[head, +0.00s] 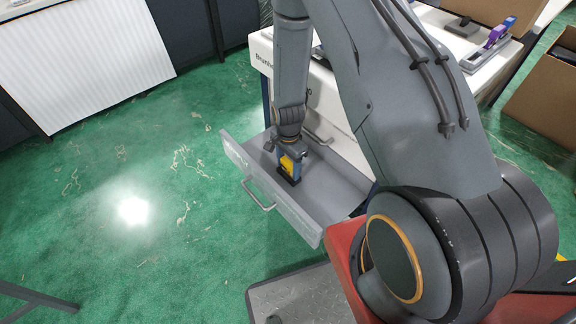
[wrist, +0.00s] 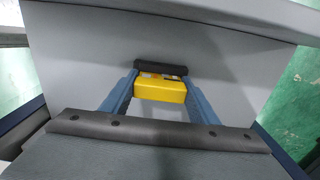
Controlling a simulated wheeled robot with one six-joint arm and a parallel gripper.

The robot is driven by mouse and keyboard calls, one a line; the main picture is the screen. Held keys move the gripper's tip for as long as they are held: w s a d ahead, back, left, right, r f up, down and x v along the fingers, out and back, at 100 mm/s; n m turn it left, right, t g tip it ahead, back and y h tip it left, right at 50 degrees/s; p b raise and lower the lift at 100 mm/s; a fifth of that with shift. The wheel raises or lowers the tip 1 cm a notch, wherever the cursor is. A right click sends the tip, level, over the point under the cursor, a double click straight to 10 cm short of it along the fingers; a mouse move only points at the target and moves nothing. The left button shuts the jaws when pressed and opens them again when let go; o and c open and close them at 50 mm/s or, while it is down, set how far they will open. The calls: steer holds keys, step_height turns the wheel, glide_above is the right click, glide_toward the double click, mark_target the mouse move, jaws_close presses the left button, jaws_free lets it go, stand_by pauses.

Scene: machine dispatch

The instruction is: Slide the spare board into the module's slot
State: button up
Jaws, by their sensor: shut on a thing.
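My gripper (head: 291,166) reaches down into an open grey drawer (head: 325,188). Its blue fingers are shut on a yellow block (wrist: 160,90), which also shows in the head view (head: 287,164). The block has small printed marks on its far edge. A dark bar-like piece (wrist: 161,68) lies just beyond it at the fingertips; I cannot tell whether it is joined to the block. I cannot make out whether the yellow block is the spare board. No module slot can be clearly picked out.
The drawer, with a front handle (head: 259,196), sticks out of a white cabinet (head: 330,100). Its walls stand close around my gripper. On the cabinet top are a purple and grey item (head: 490,45) and a dark item (head: 462,27). Green floor is clear at left.

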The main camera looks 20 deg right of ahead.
mark_target(288, 163)
steer(key=shift+f, duration=0.15)
steer(key=o, duration=1.1)
steer(key=shift+r, duration=3.95)
